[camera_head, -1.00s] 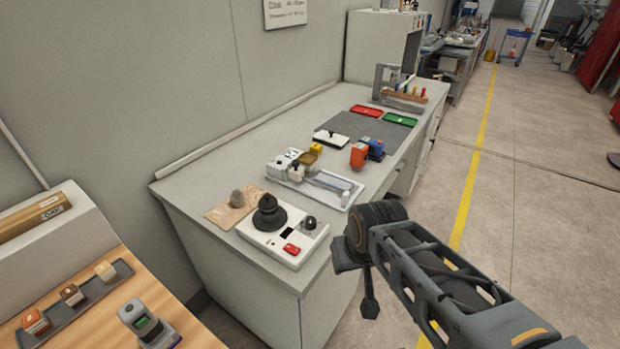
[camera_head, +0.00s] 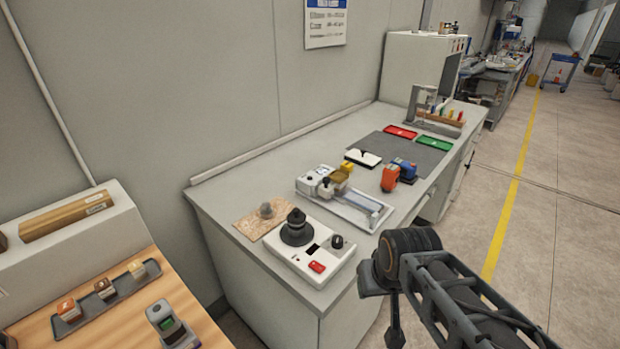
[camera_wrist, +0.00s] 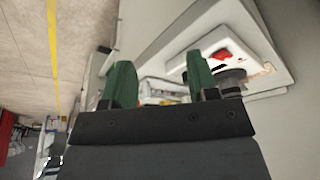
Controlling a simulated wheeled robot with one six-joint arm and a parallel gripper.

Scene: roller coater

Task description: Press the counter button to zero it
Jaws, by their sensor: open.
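A white control box (camera_head: 290,255) sits on the near end of the grey bench. It carries a red button (camera_head: 317,267), a small dark window (camera_head: 313,248), a black knob (camera_head: 337,242) and a black stepped dome (camera_head: 296,230). No readable label shows which button is the counter's. In the wrist view, the red button (camera_wrist: 221,55) and box (camera_wrist: 197,42) lie beyond my gripper (camera_wrist: 161,78). Its two green fingers are apart with nothing held between them. My gripper is off the bench's near right side, apart from the box.
A grey device with a green screen (camera_head: 167,323) stands on the wooden table (camera_head: 95,325) at lower left. Behind the box are a shallow tray (camera_head: 362,219), an orange item (camera_head: 389,178) and a blue item (camera_head: 405,169). The floor right of the bench (camera_head: 535,215) is clear.

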